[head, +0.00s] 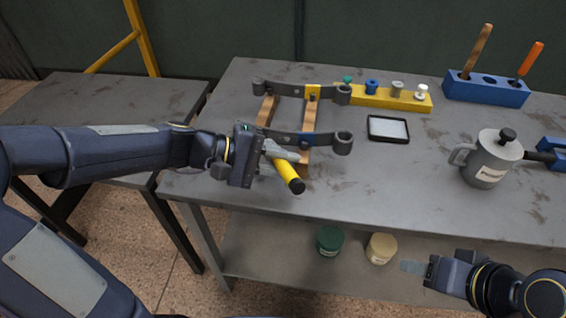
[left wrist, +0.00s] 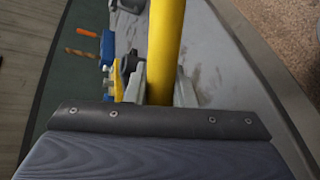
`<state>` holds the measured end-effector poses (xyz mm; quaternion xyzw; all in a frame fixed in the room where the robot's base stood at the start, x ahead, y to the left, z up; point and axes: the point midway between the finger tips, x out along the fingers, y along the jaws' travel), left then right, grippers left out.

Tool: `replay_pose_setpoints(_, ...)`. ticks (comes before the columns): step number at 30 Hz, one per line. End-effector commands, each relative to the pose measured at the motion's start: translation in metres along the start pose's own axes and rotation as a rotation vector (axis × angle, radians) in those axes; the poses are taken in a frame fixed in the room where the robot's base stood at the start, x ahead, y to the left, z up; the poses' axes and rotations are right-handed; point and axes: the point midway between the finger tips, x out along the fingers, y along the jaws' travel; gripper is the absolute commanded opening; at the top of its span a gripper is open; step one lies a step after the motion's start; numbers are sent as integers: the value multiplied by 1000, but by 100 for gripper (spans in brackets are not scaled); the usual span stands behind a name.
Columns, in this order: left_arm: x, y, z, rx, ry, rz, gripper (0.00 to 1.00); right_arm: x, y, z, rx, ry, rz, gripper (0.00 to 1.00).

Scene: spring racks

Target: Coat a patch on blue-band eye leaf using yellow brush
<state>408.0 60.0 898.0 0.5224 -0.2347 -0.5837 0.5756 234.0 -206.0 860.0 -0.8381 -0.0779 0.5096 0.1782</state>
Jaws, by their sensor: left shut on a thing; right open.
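The blue-band eye leaf (head: 325,141) is a dark grey curved strip with a blue band (head: 306,140) and a rolled eye at its right end. It lies across wooden slats near the table's front left. My left gripper (head: 284,152) is shut on the yellow brush (head: 286,171), in front of the leaf's left part, hiding some of it. The brush slants down to the right and ends in a black tip; I cannot make out bristles. Its yellow shaft also fills the middle of the left wrist view (left wrist: 166,45). My right gripper (head: 418,268) is open and empty at lower right.
A second leaf with a yellow band (head: 313,92) lies behind. A framed pale pad (head: 388,129), a grey lidded pot (head: 490,160), a yellow block (head: 385,98) with coloured plugs and a blue holder (head: 486,91) with two handled tools stand right. The front middle tabletop is clear.

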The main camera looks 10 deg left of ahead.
Motion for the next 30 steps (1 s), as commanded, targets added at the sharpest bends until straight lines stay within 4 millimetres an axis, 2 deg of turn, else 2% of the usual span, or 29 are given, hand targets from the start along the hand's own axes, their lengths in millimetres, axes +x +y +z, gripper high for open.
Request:
replay_pose_setpoints(14, 2, 4, -7, 0, -1, 0, 0, 0, 0, 0, 0, 0, 0, 49)
replay_pose_setpoints(30, 36, 12, 6, 2, -1, 0, 0, 11, 5, 6, 0, 0, 0, 49)
